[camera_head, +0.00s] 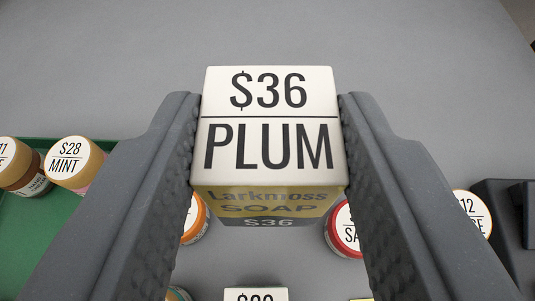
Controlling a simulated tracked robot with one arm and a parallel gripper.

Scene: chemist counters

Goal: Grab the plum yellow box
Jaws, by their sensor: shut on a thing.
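The plum yellow box (269,100) is in the middle of the head camera view. Its white top reads "$36 PLUM", and its yellow front reads "Larkmoss SOAP" with a dark "$36" strip below. My gripper (270,140) is shut on it, with one dark grey finger against its left side and one against its right side. The box appears upright between the fingers. Its underside is hidden.
Jars with white labelled lids, one marked "$28 MINT" (74,163), stand on a green tray (25,225) at left. A red-rimmed jar (344,232) and an orange one (195,219) stand below the box. A black object (500,215) is at right. The grey counter beyond is clear.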

